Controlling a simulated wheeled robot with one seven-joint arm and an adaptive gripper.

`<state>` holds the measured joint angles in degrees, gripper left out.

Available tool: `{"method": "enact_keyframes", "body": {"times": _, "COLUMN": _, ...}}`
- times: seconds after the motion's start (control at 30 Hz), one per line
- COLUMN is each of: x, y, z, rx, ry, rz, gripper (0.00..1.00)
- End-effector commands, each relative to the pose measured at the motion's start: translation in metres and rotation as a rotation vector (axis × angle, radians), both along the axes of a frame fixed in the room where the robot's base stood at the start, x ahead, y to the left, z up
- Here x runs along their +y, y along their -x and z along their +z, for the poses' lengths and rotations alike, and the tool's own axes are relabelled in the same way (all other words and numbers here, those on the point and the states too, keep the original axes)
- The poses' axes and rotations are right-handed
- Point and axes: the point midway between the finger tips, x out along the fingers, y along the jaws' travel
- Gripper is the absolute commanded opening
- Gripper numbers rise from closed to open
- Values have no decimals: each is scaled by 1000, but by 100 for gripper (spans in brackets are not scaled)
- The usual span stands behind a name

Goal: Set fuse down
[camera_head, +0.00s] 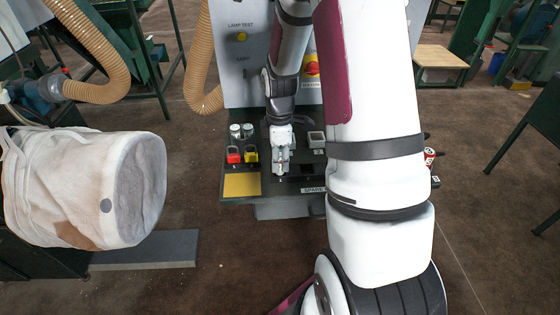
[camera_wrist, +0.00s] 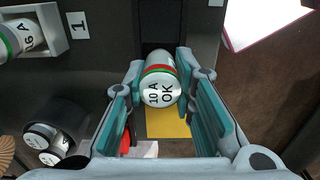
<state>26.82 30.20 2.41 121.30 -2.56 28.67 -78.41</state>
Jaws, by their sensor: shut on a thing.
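My gripper (camera_head: 281,172) is low over the dark panel shelf (camera_head: 268,203), right of a yellow pad. In the wrist view my gripper (camera_wrist: 160,88) is shut on a white fuse (camera_wrist: 161,92) marked 10A OK, with green and red bands. The fuse lies between the two teal finger pads, its marked end toward the camera. The fuse cannot be made out in the head view. I cannot tell whether it touches the shelf.
Two pale capped cylinders (camera_head: 241,131), a red padlock (camera_head: 233,155) and a yellow padlock (camera_head: 250,155) stand left of my gripper. The yellow pad (camera_head: 242,185) is bare. A grey box (camera_head: 316,140) in the wrist view (camera_wrist: 58,28) holds a 16 A fuse. A white bulkbag (camera_head: 75,190) hangs left.

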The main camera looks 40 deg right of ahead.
Motion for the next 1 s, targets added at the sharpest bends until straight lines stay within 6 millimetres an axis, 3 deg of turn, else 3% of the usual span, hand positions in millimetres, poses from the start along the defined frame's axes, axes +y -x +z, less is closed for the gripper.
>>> {"method": "enact_keyframes", "body": {"times": 0.1, "x": 0, "y": 0, "z": -9, "rx": 0, "ry": 0, "rz": 1, "gripper": 0}}
{"method": "enact_keyframes", "body": {"times": 0.47, "x": 0, "y": 0, "z": -13, "rx": -2, "ry": 1, "rz": 1, "gripper": 0}}
{"method": "enact_keyframes", "body": {"times": 0.5, "x": 0, "y": 0, "z": -13, "rx": -2, "ry": 1, "rz": 1, "gripper": 26}}
{"method": "enact_keyframes", "body": {"times": 0.6, "x": 0, "y": 0, "z": -13, "rx": -2, "ry": 1, "rz": 1, "gripper": 44}}
{"method": "enact_keyframes", "body": {"times": 1.0, "x": 0, "y": -1, "z": -5, "rx": -4, "ry": 1, "rz": 1, "gripper": 44}}
